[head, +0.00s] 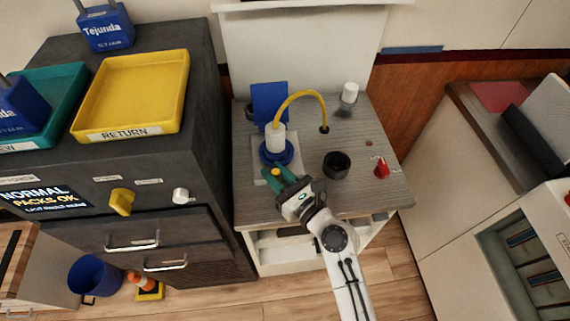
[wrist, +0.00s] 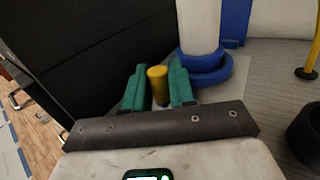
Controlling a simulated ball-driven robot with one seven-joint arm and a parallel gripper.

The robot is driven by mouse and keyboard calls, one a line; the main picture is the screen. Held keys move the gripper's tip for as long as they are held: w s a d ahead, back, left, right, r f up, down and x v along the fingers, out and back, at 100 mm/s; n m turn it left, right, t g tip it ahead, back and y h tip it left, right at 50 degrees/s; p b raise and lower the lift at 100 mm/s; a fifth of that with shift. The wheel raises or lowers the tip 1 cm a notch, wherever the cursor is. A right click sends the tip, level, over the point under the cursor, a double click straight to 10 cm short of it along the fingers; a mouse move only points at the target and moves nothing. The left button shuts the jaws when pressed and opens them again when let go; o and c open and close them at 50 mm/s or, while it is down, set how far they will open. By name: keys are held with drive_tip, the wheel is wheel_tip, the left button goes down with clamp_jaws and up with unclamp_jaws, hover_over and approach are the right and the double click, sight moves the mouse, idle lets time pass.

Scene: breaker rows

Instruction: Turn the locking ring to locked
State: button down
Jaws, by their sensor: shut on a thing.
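The blue locking ring (head: 288,157) sits around the foot of a white cylinder (head: 274,138) on the counter. It also shows in the wrist view (wrist: 208,72), right of my fingers. A yellow peg (wrist: 158,84) stands between my green fingers. My gripper (head: 278,180) is at the near side of the ring, shut on this peg. The peg's join to the ring is hidden, and I see no readable lock mark. A yellow hose (head: 303,93) arches from the cylinder's top to a hole in the counter.
A black cup (head: 336,164) and a small red object (head: 381,168) stand right of my gripper. A clear white-capped bottle (head: 349,95) stands behind. A blue panel (head: 268,100) rises behind the ring. A dark cabinet (head: 215,120) with yellow tray (head: 131,92) borders the left.

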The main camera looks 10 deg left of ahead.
drive_tip(key=shift+s+a+p, duration=0.1)
drive_tip(key=shift+a+p, duration=0.4)
drive_tip(key=shift+a, duration=0.55)
drive_tip(key=shift+a+p, duration=0.3)
drive_tip(key=shift+a, duration=0.5)
drive_tip(key=c, duration=1.1)
unclamp_jaws()
drive_tip(key=shift+o, duration=0.2)
